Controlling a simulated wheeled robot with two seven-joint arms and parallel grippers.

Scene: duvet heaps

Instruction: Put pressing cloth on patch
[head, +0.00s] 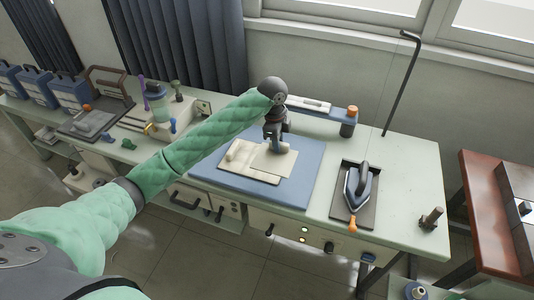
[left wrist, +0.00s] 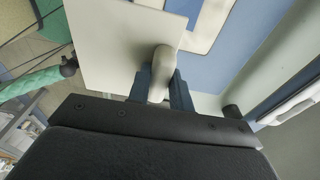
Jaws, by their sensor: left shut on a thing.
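My left gripper (head: 277,146) is over the blue pressing mat (head: 305,185) on the pale green table. In the left wrist view, its fingers (left wrist: 161,92) are shut on a pale rounded grip (left wrist: 162,66) at the edge of a flat cream square, which looks like the pressing cloth (left wrist: 115,38). In the head view the cloth (head: 272,163) overlaps a larger cream piece (head: 236,157) on the mat. I cannot tell whether it touches that piece. I cannot make out the patch; the cloth may hide it. My right gripper is not in view.
An iron (head: 359,187) stands on a dark rest (head: 344,210) right of the mat. A blue arm-like board (head: 325,114) lies behind it, and a bent black pole (head: 399,85) rises at the back.

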